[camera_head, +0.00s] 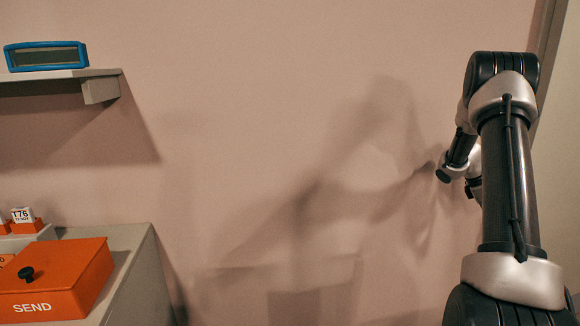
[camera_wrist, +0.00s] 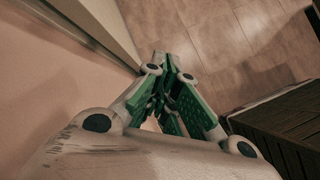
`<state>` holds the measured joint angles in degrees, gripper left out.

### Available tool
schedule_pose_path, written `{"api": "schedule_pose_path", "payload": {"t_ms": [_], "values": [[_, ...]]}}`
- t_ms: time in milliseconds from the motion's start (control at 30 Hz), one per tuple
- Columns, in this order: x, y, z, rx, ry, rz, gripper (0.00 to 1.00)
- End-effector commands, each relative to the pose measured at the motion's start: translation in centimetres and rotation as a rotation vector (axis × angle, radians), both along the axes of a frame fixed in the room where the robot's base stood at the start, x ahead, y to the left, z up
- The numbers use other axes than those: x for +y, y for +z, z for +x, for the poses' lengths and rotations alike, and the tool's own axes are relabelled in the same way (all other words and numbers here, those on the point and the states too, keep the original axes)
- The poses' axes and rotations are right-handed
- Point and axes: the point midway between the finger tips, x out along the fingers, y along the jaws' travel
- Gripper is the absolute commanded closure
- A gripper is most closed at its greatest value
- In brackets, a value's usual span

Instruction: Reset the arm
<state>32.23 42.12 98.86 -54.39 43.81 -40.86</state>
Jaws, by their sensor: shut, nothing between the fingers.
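My arm (camera_head: 508,180) stands raised at the right of the head view, its elbow high and its wrist bent down behind the upper link. My gripper is hidden behind the arm in that view. In the wrist view my gripper (camera_wrist: 168,78) has its green-padded fingers drawn together, with nothing held between them. It hangs over open floor.
An orange box marked SEND (camera_head: 62,281) sits on a grey counter (camera_head: 137,287) at the lower left. A blue-framed display (camera_head: 46,56) rests on a shelf (camera_head: 103,88) above. A dark slatted unit (camera_wrist: 285,125) stands right of my gripper in the wrist view.

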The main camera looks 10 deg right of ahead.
Motion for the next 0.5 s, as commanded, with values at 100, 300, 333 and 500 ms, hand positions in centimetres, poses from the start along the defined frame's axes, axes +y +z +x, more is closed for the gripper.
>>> {"api": "schedule_pose_path", "payload": {"t_ms": [100, 300, 333, 500], "values": [[4.5, 2.4, -3.7, -0.103, -0.238, 0.036, 1.0], [13.6, 7.4, -9.0, -0.264, -0.579, 0.096, 1.0], [15.2, 8.3, -9.8, -0.289, -0.626, 0.108, 1.0], [24.6, 12.5, -15.0, -0.42, -0.855, 0.196, 1.0]]}}
